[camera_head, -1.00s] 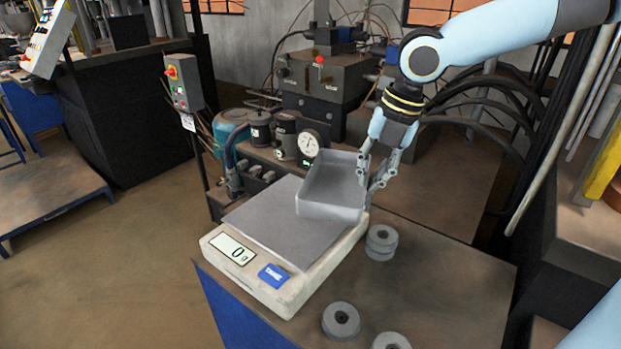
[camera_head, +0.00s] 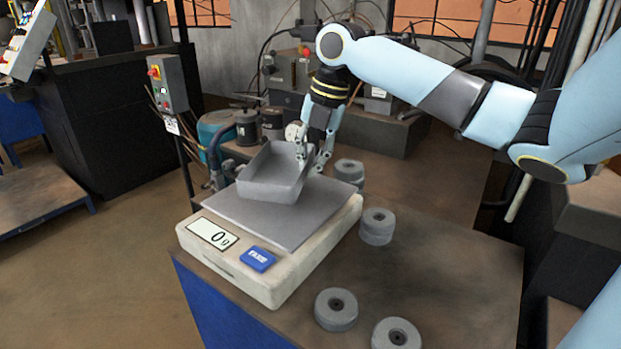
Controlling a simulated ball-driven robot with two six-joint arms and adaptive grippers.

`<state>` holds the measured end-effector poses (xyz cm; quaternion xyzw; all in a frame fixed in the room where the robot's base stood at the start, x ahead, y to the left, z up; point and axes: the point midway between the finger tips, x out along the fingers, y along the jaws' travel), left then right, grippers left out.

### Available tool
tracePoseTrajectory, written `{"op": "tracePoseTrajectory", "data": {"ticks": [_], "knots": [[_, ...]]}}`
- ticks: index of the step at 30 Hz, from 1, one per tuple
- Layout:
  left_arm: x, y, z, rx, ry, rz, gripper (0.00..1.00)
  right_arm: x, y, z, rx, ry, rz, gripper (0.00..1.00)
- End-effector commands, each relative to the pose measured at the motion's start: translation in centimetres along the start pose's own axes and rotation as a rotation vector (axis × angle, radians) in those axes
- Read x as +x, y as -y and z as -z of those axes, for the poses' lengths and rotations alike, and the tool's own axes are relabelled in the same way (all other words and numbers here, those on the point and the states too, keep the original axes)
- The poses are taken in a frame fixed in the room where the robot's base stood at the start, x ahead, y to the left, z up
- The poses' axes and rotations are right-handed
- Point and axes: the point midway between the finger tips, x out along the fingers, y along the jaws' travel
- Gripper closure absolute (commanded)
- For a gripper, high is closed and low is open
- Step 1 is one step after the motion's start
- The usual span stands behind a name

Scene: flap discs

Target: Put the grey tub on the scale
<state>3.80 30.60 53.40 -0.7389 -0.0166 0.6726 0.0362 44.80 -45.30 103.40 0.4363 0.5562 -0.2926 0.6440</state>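The grey tub (camera_head: 270,190) is an open rectangular box, tilted, over the back part of the scale's plate. The scale (camera_head: 240,270) is a cream box with a flat grey plate (camera_head: 320,203), a blue button and a display reading 0 g. My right gripper (camera_head: 310,167) points down at the tub's right side, with its fingers at the tub's rim. It appears shut on that wall, though the far finger is partly hidden. I cannot tell whether the tub's lower edge touches the plate. My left gripper is not in view.
Grey flap discs lie right of the scale: a stack (camera_head: 377,226), another group behind it (camera_head: 348,171), and two spots near the front, (camera_head: 336,309) and (camera_head: 396,335). A control box on a post (camera_head: 168,85) stands left. The tabletop at right is clear.

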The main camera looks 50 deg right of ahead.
Motion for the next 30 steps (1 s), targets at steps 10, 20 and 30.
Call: {"op": "tracePoseTrajectory", "data": {"ticks": [10, 20, 30], "knots": [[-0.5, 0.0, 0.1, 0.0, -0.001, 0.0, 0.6, 3.8, 1.0, 0.0, 0.001, -0.001, 0.001, 1.0], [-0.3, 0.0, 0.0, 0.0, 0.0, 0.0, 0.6, 4.1, 1.1, 0.0, 0.001, 0.0, 0.001, 0.94], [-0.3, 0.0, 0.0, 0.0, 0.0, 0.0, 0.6, 4.1, 1.1, 0.0, 0.001, 0.0, 0.001, 0.71]]}}
